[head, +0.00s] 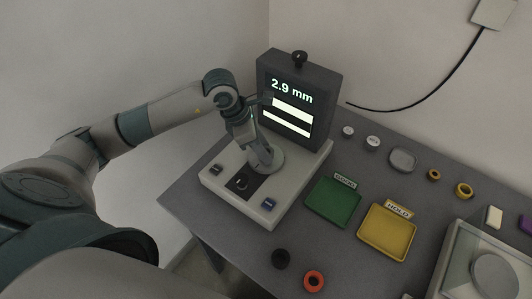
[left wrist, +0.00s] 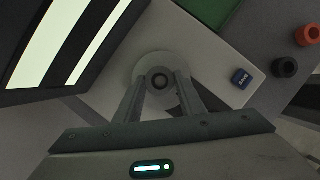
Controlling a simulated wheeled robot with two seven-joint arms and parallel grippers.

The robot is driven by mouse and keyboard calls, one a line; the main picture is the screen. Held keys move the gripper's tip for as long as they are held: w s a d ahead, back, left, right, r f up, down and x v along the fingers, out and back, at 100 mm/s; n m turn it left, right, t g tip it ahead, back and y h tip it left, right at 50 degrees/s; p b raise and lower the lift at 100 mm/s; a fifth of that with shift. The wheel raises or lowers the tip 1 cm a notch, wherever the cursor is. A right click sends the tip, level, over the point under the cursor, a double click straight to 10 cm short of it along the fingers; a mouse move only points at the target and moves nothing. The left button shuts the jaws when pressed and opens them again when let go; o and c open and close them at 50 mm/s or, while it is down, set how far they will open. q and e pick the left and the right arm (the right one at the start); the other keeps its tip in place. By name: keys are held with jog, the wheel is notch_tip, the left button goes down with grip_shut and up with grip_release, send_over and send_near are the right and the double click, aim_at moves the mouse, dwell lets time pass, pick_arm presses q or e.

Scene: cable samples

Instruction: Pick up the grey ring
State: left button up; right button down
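The grey ring (left wrist: 160,82), with a dark hole, sits on the pale round stage (left wrist: 159,60) of the measuring device; in the head view my left gripper covers it. My left gripper (head: 262,152) points down over the stage. In the left wrist view its two fingers (left wrist: 160,76) stand apart on either side of the ring, with a small gap seeming to show at each side. The device's screen (head: 292,93) reads 2.9 mm above two white bars. My right gripper is not in view.
A green tray (head: 333,202) and a yellow tray (head: 387,232) labelled HOLD lie right of the device. A black ring (head: 280,258) and an orange ring (head: 314,281) lie near the front edge. Several small pieces stand along the back. The screen rises close behind my gripper.

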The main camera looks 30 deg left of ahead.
aim_at(271, 150)
pick_arm(q)
jog(key=shift+r, duration=0.15)
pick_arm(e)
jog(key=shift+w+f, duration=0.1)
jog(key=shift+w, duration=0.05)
